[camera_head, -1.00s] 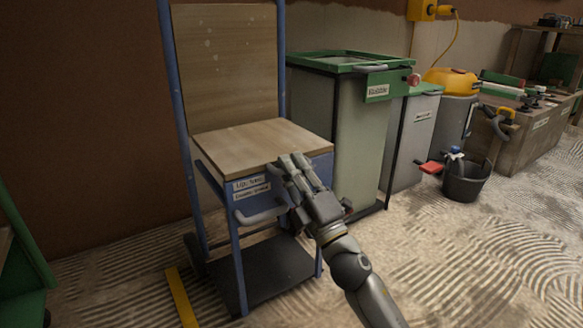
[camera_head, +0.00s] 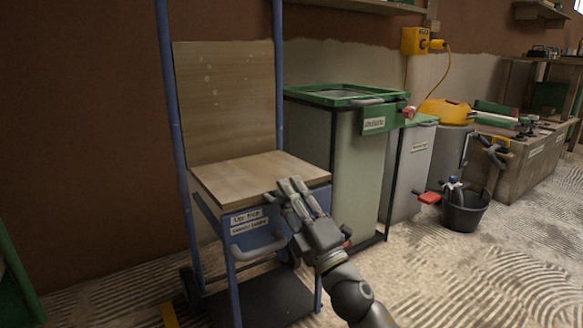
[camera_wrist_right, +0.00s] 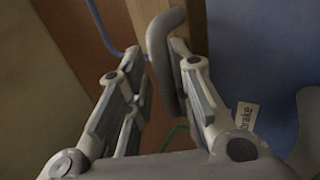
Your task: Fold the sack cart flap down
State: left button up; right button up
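The sack cart (camera_head: 172,130) has a blue tubular frame and an upright wooden back panel (camera_head: 228,100). Its wooden flap (camera_head: 255,174) sticks out level above the dark base plate (camera_head: 262,298). My right gripper (camera_head: 290,186) is at the flap's front edge, over the right part of the blue front panel. In the right wrist view its two fingers (camera_wrist_right: 155,68) are apart, with a curved grey handle (camera_wrist_right: 160,45) between them. The handle is close to the right finger, with a gap to the left one; firm contact cannot be told. My left gripper is not in view.
A grey bar handle (camera_head: 258,246) and labels (camera_head: 249,221) are on the cart's blue front. A green-rimmed bin (camera_head: 335,150) stands close to the cart's right. A black bucket (camera_head: 463,211) is farther right. Bare floor (camera_head: 440,280) lies at front right.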

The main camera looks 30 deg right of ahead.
notch_tip(320, 180, up, 8)
jog(key=shift+f, duration=0.2)
dwell(0.4)
jog(key=s+f+b, duration=0.1)
jog(key=s+f, duration=0.5)
jog(key=f, duration=0.4)
jog(key=shift+s+d+f+b, duration=0.25)
jog(key=shift+f+b, duration=0.05)
jog(key=shift+b, duration=0.05)
dwell(0.7)
dwell(0.4)
